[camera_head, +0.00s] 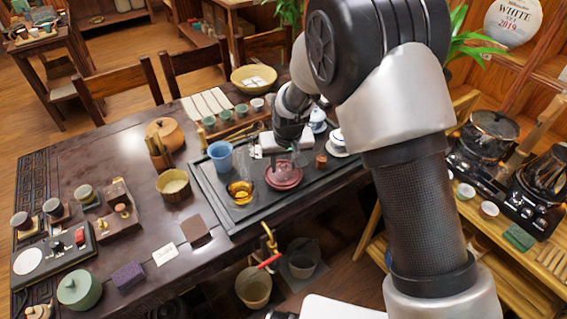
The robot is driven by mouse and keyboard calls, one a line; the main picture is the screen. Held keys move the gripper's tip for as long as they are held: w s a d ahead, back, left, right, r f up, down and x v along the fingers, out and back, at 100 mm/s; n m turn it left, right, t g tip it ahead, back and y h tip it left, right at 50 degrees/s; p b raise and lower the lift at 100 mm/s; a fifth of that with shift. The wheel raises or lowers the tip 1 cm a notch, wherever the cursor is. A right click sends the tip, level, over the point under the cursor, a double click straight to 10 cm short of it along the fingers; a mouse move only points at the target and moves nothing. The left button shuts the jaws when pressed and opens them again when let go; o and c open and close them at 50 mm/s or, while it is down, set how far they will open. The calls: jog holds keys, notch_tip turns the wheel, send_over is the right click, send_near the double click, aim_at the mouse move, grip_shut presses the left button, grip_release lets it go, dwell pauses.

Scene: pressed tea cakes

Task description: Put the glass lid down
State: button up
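My gripper (279,158) points down over the dark tea tray (219,204), just above a reddish-brown round dish (284,178). A faint pale shape shows at the fingertips; it may be the glass lid, but it is too small and unclear to tell. Whether the fingers are open or shut on it does not show. A glass vessel with amber tea (240,192) stands on the tray to the left of the gripper.
A blue cup (221,156) stands at the tray's left side. A small brown cup (321,161) and white lidded ware (337,141) stand right of the gripper. A wooden bowl (173,186) is left of the tray. The tray's front left is bare.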

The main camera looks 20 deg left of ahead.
jog(key=shift+r, duration=0.1)
jog(key=shift+r, duration=0.25)
jog(key=p+v, duration=0.1)
jog(key=v, duration=1.1)
jog(key=s+d+r+m+t, duration=0.1)
jog(key=s+d+r, duration=0.2)
jog(key=d+r, duration=0.4)
jog(key=s+d+r+m, duration=0.1)
jog(key=s+d+r, duration=0.1)
jog(key=d+r, duration=0.55)
jog(key=s+d+r+m+t+h, duration=0.1)
jog(key=s+d+r+m, duration=0.1)
jog(key=s+d, duration=1.3)
jog(key=shift+s+d+m+t+h, duration=0.2)
jog(key=shift+s+m+t+h, duration=0.1)
jog(key=shift+s+m, duration=0.4)
jog(key=shift+r, duration=0.1)
